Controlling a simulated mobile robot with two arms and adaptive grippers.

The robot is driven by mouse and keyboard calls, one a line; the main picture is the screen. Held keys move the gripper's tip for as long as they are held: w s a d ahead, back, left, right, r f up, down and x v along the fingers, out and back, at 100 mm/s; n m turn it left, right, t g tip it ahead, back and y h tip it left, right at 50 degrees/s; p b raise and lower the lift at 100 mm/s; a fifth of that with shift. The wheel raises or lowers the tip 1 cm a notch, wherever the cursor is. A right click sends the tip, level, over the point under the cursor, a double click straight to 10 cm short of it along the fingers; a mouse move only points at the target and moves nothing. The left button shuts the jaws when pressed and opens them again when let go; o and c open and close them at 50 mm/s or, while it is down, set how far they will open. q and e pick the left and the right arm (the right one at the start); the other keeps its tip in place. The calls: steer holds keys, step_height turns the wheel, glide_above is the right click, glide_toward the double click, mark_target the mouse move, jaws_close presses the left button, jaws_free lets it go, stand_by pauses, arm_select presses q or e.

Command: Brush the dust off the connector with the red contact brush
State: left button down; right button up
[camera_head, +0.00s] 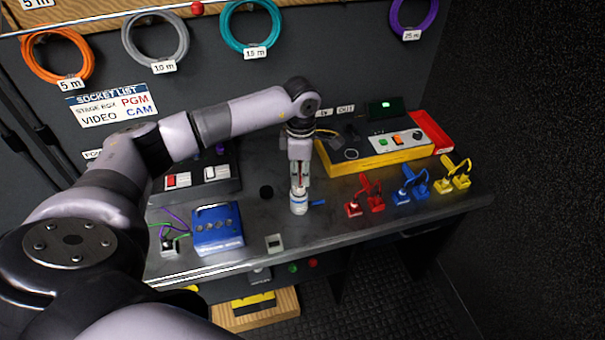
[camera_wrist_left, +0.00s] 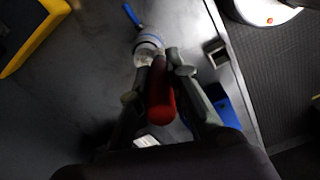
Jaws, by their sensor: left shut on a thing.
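My left gripper (camera_head: 299,182) points down over the middle of the dark bench. In the left wrist view its fingers (camera_wrist_left: 162,88) are closed around the red handle of the brush (camera_wrist_left: 161,104). The brush shows in the head view only as a thin red strip between the fingers. Right below stands a clear and white cup with a blue band (camera_head: 299,205), also in the left wrist view (camera_wrist_left: 149,41). The brush's lower end is at or in this cup; I cannot tell which. I cannot pick out the connector for certain. My right gripper is not in view.
A small blue item (camera_head: 317,203) lies beside the cup. A blue box (camera_head: 218,228) and a small grey block (camera_head: 274,243) are left of it. A yellow-framed console (camera_head: 375,158) is behind.

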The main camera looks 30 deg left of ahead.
arm_select(q)
step_height(320, 180, up, 2)
steer(key=shift+w+a+r+p, duration=0.1)
steer(key=shift+r+p, duration=0.1)
steer(key=shift+p, duration=0.15)
steer(key=shift+w+a+r+p, duration=0.15)
steer(key=shift+r+p, duration=0.25)
steer(key=shift+r, duration=0.3)
steer(key=shift+r+p, duration=0.4)
steer(key=shift+r, duration=0.4)
steer(key=shift+r+p, duration=0.35)
steer(key=shift+r, duration=0.5)
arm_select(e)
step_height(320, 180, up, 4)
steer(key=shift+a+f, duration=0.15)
